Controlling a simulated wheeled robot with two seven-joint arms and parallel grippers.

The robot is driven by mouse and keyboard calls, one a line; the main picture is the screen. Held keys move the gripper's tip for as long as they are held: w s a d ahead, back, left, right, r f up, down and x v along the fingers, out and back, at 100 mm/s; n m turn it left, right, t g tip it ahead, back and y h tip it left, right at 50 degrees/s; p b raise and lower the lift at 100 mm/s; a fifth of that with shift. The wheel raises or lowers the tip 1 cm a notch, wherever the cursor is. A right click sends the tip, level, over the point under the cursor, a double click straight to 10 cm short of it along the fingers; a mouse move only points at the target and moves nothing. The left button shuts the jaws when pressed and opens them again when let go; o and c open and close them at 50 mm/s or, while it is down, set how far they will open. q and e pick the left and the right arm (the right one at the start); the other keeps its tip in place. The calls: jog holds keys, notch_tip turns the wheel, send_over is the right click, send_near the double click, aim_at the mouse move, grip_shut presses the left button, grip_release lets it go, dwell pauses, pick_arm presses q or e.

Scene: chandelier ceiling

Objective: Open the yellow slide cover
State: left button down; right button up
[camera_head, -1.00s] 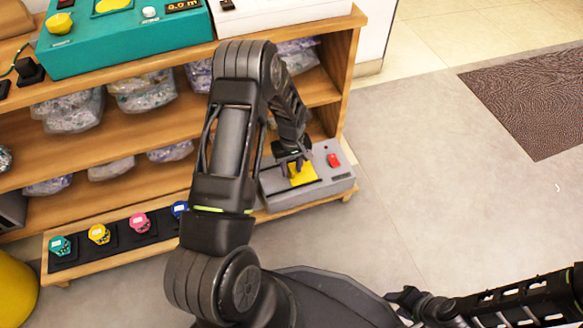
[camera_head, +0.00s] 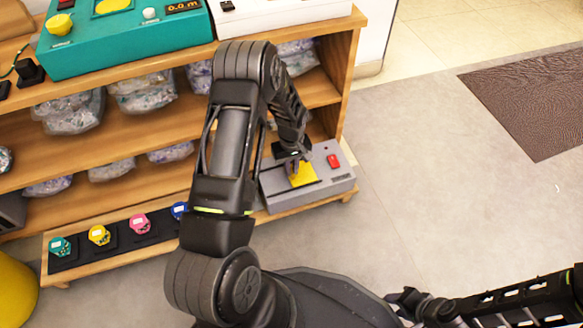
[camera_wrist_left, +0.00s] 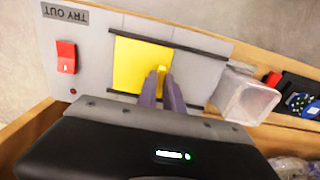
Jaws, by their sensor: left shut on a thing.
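The yellow slide cover (camera_head: 303,175) sits on top of a grey box (camera_head: 327,183) on the low shelf. In the left wrist view the cover (camera_wrist_left: 133,62) lies between two dark rails, at their left end, with bare grey surface to its right. A small yellow knob (camera_wrist_left: 162,71) stands at its right edge. My left gripper (camera_head: 298,166) reaches down to the cover, and in the wrist view its purple fingers (camera_wrist_left: 160,90) are shut on the knob. My right gripper (camera_head: 402,298) is low by my body, too dark to read its jaws.
A red switch (camera_head: 333,160) is on the same box. A clear block (camera_wrist_left: 245,96) stands beside the box in the wrist view. Several coloured watches (camera_head: 99,235) sit along the low shelf. Shelves rise behind.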

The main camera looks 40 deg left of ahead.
dwell(0.8)
pick_arm(q)
jog(key=s+a, duration=0.1)
jog(key=s, duration=0.1)
jog(key=s+a+p, duration=0.1)
jog(key=s+a, duration=0.1)
jog(key=s+a+p, duration=0.1)
jog(key=s, duration=0.1)
jog(key=shift+s+a+r, duration=0.1)
jog(key=shift+s+a, duration=0.25)
jog(key=shift+s, duration=0.05)
jog(key=c, duration=1.5)
grip_release()
